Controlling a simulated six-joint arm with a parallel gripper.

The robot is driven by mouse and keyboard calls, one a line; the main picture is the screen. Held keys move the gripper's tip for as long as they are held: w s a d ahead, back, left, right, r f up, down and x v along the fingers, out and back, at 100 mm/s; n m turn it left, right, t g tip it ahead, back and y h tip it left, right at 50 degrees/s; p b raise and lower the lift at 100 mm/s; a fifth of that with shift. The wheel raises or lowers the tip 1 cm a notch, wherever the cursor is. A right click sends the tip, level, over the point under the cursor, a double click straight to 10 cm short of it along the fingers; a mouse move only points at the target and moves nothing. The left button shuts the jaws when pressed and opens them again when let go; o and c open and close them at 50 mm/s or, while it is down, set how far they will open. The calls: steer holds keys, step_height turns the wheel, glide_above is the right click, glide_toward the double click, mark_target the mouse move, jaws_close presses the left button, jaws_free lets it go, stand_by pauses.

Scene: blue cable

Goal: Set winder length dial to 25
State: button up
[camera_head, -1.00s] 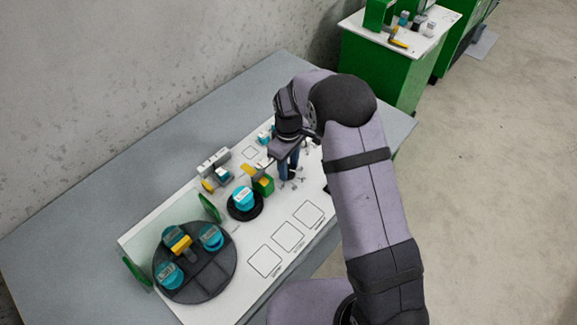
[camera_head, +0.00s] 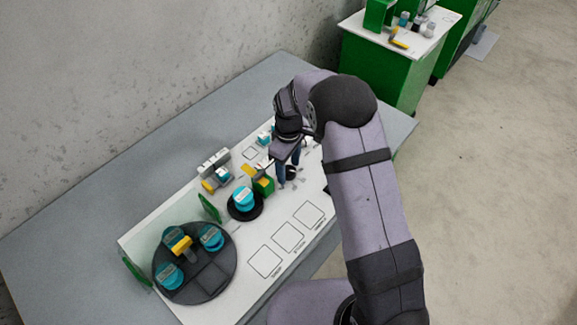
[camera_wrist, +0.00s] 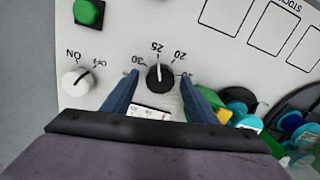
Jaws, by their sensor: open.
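The length dial (camera_wrist: 160,78) is a round black knob on the white panel, with upside-down marks 30, 25 and 20 around its upper side in the wrist view. A white line on the knob points up, roughly at the 25 mark (camera_wrist: 158,48); its exact angle is hard to tell. My gripper (camera_wrist: 159,76) is open, its two blue fingers on either side of the knob with a gap at each. In the head view my gripper (camera_head: 289,170) is at the panel, with the dark knob (camera_head: 291,173) between the fingers.
A white ON/OFF switch (camera_wrist: 77,82) and a green button (camera_wrist: 88,12) are left of the dial in the wrist view. In the head view, a black turntable (camera_head: 209,274) with teal spools and a green block (camera_head: 264,187) stand left of my gripper.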

mark_target(289, 170)
steer(key=shift+r+b, duration=0.9)
steer(key=shift+r, duration=2.8)
steer(key=shift+d, duration=0.1)
steer(key=shift+s+d+r, duration=0.15)
steer(key=shift+s, duration=0.1)
steer(key=s+d+r+m, duration=0.1)
steer(key=s+d+m, duration=0.4)
steer(key=s, duration=0.7)
steer(key=s+d+r+m, duration=0.1)
steer(key=s+d+m, duration=0.5)
steer(key=s, duration=0.6)
steer(key=shift+r+p, duration=0.15)
steer(key=shift+p, duration=0.2)
